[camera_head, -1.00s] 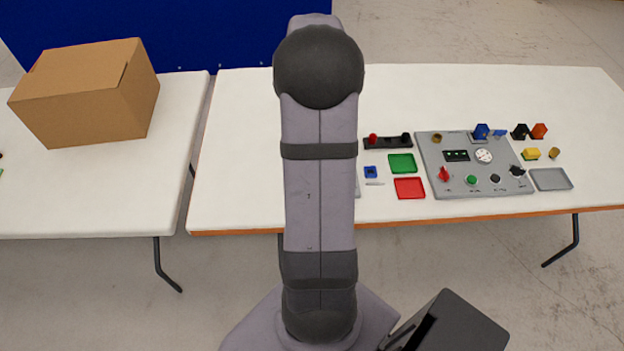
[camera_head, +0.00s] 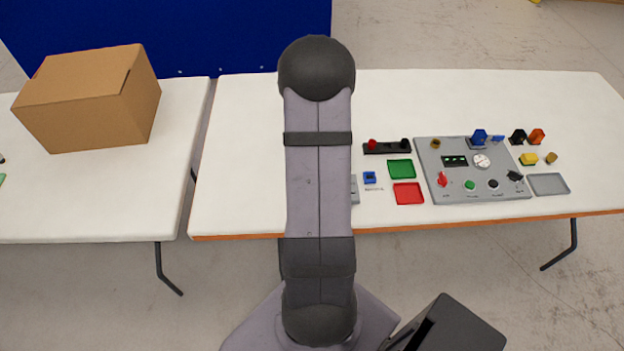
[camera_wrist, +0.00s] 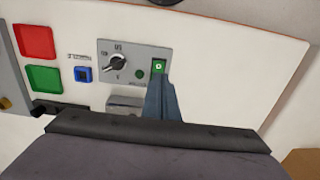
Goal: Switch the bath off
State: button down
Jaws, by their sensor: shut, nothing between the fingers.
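In the wrist view a grey control box (camera_wrist: 145,53) lies on the white table. It carries a black rotary knob (camera_wrist: 116,62) with a pale pointer mark, a green rocker switch (camera_wrist: 158,66) with a small white mark, and a small dark green round part (camera_wrist: 140,74). The lettering around the knob is too small to read surely. My gripper (camera_wrist: 159,79) is shut and empty, its blue-grey fingertips at the near edge of the green switch; I cannot tell whether they touch it. In the head view my arm hides the gripper and nearly all of the box.
Beside the box are a small blue part (camera_head: 370,178), a green tray (camera_head: 401,169) and a red tray (camera_head: 408,193). Farther right are a large grey panel (camera_head: 440,190) with knobs and a grey tray (camera_head: 549,184). A cardboard box (camera_head: 88,100) stands on the left table.

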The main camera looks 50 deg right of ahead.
jog(key=shift+f+p, duration=0.7)
jog(key=shift+f, duration=2.35)
